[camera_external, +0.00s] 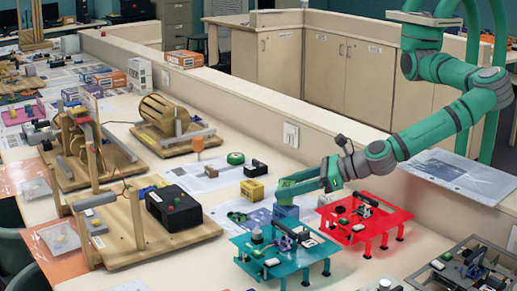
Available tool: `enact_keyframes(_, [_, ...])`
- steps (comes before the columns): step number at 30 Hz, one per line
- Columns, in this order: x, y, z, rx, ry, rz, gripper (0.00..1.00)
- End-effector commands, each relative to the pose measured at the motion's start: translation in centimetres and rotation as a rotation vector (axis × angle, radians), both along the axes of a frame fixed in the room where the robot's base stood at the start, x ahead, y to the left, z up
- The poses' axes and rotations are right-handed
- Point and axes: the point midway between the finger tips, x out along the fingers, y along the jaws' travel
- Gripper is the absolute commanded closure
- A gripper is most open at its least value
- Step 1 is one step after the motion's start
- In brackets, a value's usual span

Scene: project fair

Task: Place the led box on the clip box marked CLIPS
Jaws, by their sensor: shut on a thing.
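My green gripper (284,198) reaches in from the right, low over the table behind the teal board. It is shut on a small blue box (286,212), which seems to be the led box. Its label cannot be read, and the fingers and nearby parts cover some of it. I cannot tell whether the box touches the table. A small yellow box (252,191) stands just left of my gripper, apart from it. No CLIPS mark is readable here, so I cannot tell for sure which box is the clip box.
A teal board on legs (268,256) stands in front of my gripper, and a red one (380,226) to its right. A wooden stand with a black box (175,208) is at left. Orange-and-white boxes (184,60) sit on the back ledge. A low wall runs behind.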

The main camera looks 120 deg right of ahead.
Motion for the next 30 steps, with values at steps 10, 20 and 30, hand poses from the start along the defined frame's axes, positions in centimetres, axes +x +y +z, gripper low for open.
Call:
enact_keyframes(10, [0.00, 0.00, -1.17, 0.001, -0.001, 0.001, 0.75])
enact_keyframes(20, [-0.01, 0.01, -1.46, 0.001, -0.001, 0.001, 0.33])
enact_keyframes(30, [-0.32, 0.40, -0.92, 0.001, -0.001, 0.001, 0.33])
